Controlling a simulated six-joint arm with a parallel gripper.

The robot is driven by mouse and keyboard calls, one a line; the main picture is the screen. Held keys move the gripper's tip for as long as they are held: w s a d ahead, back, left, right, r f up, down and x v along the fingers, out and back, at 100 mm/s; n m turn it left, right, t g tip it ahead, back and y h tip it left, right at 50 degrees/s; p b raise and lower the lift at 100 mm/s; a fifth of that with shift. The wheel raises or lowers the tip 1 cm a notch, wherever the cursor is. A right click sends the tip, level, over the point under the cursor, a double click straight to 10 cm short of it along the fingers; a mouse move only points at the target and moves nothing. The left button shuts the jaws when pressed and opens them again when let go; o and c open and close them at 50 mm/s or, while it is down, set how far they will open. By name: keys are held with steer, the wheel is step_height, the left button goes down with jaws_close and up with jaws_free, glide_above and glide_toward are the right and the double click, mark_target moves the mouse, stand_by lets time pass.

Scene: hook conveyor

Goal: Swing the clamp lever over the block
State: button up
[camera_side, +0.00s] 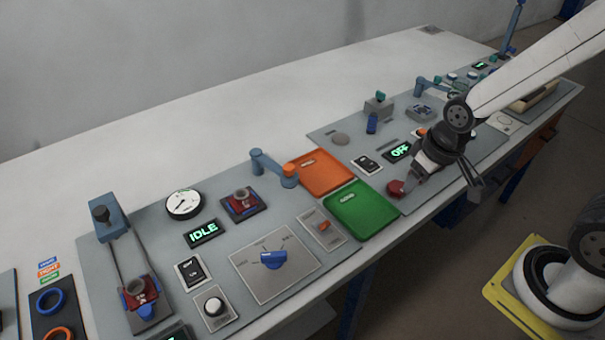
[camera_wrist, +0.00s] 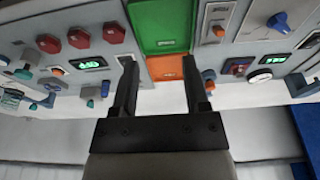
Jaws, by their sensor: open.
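A blue clamp lever (camera_side: 272,166) with an orange-brown knob stands on the left grey panel in the side view, its arm reaching right toward the orange tray. A red block (camera_side: 241,201) sits in a dark holder to its lower left, and the lever is not over it. In the wrist view the lever (camera_wrist: 208,80) shows just right of the right finger, with the red block (camera_wrist: 239,69) farther right. My gripper (camera_side: 476,184) is open and empty above the right panel, well to the right of the lever. It also shows in the wrist view (camera_wrist: 159,62).
The orange tray (camera_side: 319,172) and green tray (camera_side: 361,211) lie between lever and gripper. A dial (camera_side: 184,204), blue knob (camera_side: 272,260) and tall blue fixture (camera_side: 109,216) stand on the left panel. Another blue lever (camera_side: 432,83) stands on the right panel. The table behind is clear.

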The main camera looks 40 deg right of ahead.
steer(key=shift+o, duration=1.3)
steer(key=shift+w+r, duration=0.1)
steer(key=shift+w, duration=0.2)
steer(key=n+g, duration=0.3)
steer(key=n, duration=0.2)
glide_above(289, 167)
step_height(289, 167, down, 3)
steer(key=shift+r, duration=0.1)
steer(key=shift+f, duration=3.9)
jaws_close()
